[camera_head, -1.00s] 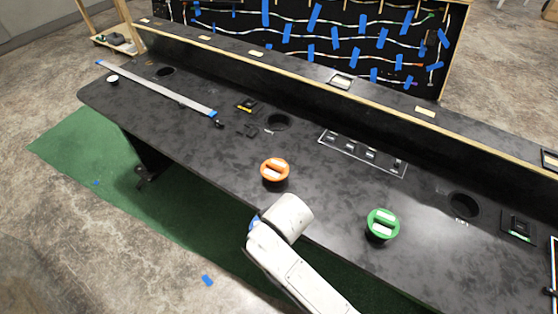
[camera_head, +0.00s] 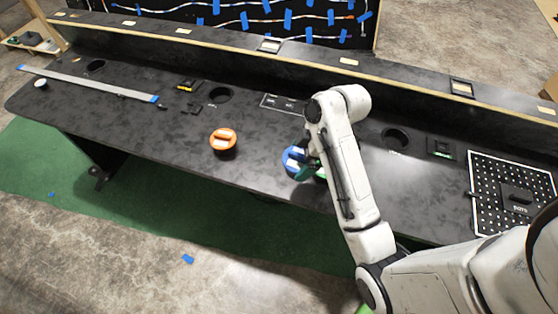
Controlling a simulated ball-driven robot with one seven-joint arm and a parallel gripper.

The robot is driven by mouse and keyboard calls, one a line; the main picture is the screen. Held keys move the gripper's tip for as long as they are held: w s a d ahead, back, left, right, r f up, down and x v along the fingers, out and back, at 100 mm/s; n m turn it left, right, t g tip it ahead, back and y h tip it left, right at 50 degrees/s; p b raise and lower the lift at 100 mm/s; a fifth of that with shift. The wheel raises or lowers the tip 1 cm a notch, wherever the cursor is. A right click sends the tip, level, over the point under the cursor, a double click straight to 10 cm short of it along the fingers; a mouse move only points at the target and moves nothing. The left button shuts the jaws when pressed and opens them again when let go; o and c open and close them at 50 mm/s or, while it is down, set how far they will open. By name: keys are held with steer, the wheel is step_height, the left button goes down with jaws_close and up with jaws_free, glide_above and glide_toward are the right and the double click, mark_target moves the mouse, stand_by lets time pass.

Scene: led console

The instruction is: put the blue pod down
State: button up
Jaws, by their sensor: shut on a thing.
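The blue pod (camera_head: 293,160) shows at the left side of my forearm, over the front part of the black console top (camera_head: 180,145). My gripper (camera_head: 308,170) is shut on the blue pod; its fingers are mostly hidden by my arm and the pod. I cannot tell whether the pod touches the console. The green pod (camera_head: 321,173) is mostly hidden behind my arm, right beside the blue pod. The orange pod (camera_head: 223,140) stands on the console to the left.
Round holes are in the console: one left of centre (camera_head: 220,95), one at right (camera_head: 396,138), one far left (camera_head: 96,67). A perforated panel (camera_head: 510,195) lies at right. A long flat strip (camera_head: 85,83) lies at left. A raised ledge (camera_head: 300,58) runs behind. Console between the orange and blue pods is clear.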

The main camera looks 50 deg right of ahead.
steer(key=shift+s+d+r, duration=0.35)
steer(key=shift+s+r, duration=0.05)
steer(key=shift+s, duration=0.05)
steer(key=shift+d+f+n, duration=0.1)
steer(key=shift+d+n, duration=0.1)
steer(key=shift+n, duration=0.1)
steer(key=w+d+f+b, duration=0.1)
steer(key=w+f, duration=0.2)
steer(key=w, duration=0.1)
steer(key=w+d+f+b, duration=0.1)
steer(key=w+f+b, duration=0.1)
steer(key=w+f, duration=0.1)
steer(key=w+d+f+b, duration=0.1)
steer(key=w+f, duration=0.2)
steer(key=w, duration=0.2)
steer(key=shift+w+d+f, duration=0.15)
steer(key=shift+w+d, duration=0.2)
steer(key=shift+d, duration=0.05)
steer(key=shift+w+f, duration=0.1)
steer(key=shift+f, duration=1.6)
